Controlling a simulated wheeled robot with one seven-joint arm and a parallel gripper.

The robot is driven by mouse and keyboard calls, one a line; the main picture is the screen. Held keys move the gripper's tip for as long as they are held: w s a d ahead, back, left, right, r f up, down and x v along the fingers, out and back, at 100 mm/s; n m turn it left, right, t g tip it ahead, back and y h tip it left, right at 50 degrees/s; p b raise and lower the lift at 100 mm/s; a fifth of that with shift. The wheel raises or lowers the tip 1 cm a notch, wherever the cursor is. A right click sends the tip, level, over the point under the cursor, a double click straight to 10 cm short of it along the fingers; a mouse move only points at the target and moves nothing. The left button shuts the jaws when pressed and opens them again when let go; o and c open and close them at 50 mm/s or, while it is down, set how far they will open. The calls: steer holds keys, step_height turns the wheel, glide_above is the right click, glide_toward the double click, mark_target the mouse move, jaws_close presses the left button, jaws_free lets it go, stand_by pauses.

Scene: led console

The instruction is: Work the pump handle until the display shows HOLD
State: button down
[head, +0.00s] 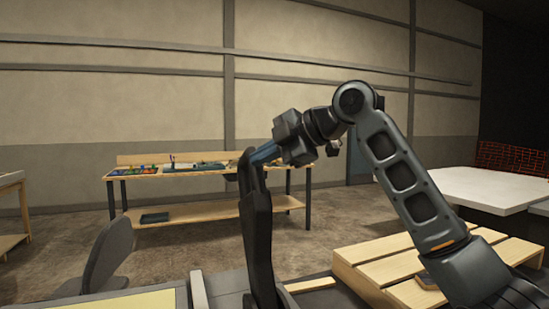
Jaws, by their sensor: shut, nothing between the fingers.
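My gripper (264,154) is at the picture's middle in the head view, pointing left and slightly down, its fingers shut and empty. Its tips overlap the top of a dark upright piece (258,235), forked at its top, which rises from the bottom edge. This piece may be the pump handle; I cannot be sure. Whether the fingers touch it or only pass in front or behind, I cannot tell. No lit display or readable word shows in this view.
My arm fills the right middle. A slatted wooden platform (385,272) lies at the lower right, with a white table (488,187) behind it. A grey chair-like back (109,258) stands lower left. A cluttered workbench (205,172) stands at the back, with open floor before it.

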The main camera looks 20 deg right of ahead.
steer(key=b+v, duration=0.2)
steer(key=v, duration=0.9)
steer(key=shift+s+a, duration=0.15)
steer(key=shift+s, duration=0.05)
steer(key=shift+f, duration=0.1)
steer(key=shift+b, duration=0.3)
stand_by(1.6)
